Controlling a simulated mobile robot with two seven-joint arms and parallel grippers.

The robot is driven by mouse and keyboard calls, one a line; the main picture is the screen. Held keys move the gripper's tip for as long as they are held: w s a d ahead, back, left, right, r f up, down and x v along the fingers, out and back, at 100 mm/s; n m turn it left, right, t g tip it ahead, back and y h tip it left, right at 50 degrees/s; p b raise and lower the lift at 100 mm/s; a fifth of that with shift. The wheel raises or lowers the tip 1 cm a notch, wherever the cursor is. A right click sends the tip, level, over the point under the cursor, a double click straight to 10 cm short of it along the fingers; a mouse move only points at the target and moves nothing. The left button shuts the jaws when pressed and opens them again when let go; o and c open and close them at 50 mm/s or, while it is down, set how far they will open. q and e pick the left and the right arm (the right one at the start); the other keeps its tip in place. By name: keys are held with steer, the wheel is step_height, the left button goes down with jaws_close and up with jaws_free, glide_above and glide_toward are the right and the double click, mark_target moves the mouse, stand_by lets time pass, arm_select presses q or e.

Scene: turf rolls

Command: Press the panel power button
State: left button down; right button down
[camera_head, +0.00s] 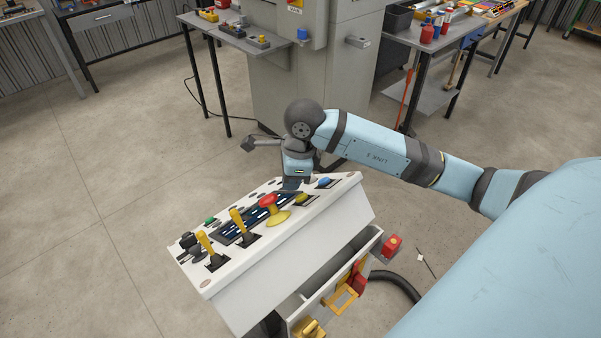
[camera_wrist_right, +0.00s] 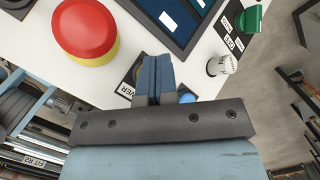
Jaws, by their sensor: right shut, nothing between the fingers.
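The white control panel (camera_head: 300,235) stands below my right arm in the head view. My right gripper (camera_head: 291,185) is at the panel's far edge, shut and empty, pointing down at its top face. In the right wrist view its closed fingers (camera_wrist_right: 156,68) are over the panel, beside a label ending in "WER" (camera_wrist_right: 125,90). A blue button (camera_wrist_right: 187,97) shows partly behind the gripper; whether it belongs to that label, and whether the fingers touch the panel, I cannot tell. The head view shows a blue button (camera_head: 325,182) and a yellow button (camera_head: 302,198). My left gripper is out of view.
A red mushroom button (camera_head: 268,200) on a yellow base is close to the gripper. Yellow levers (camera_head: 237,219) and a dark screen (camera_head: 232,232) lie to its left. An open drawer (camera_head: 335,275) juts from the panel's front. Floor at left is clear.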

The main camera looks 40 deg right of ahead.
steer(key=shift+f, duration=0.1)
steer(key=shift+s+f+b, duration=0.2)
steer(key=shift+s+b, duration=0.05)
steer(key=shift+b, duration=0.2)
steer(key=shift+s+f+b, duration=0.3)
steer(key=shift+f+b, duration=0.1)
stand_by(0.7)
steer(key=shift+r, duration=0.1)
steer(key=shift+w+r, duration=0.55)
steer(key=shift+r, duration=0.05)
stand_by(0.3)
steer(key=w+r+p, duration=0.1)
steer(key=r, duration=0.1)
steer(key=w+r, duration=0.2)
steer(key=shift+w+a+p, duration=0.1)
steer(key=shift+a+p, duration=0.05)
steer(key=shift+p, duration=0.25)
steer(key=shift+f, duration=0.1)
stand_by(0.6)
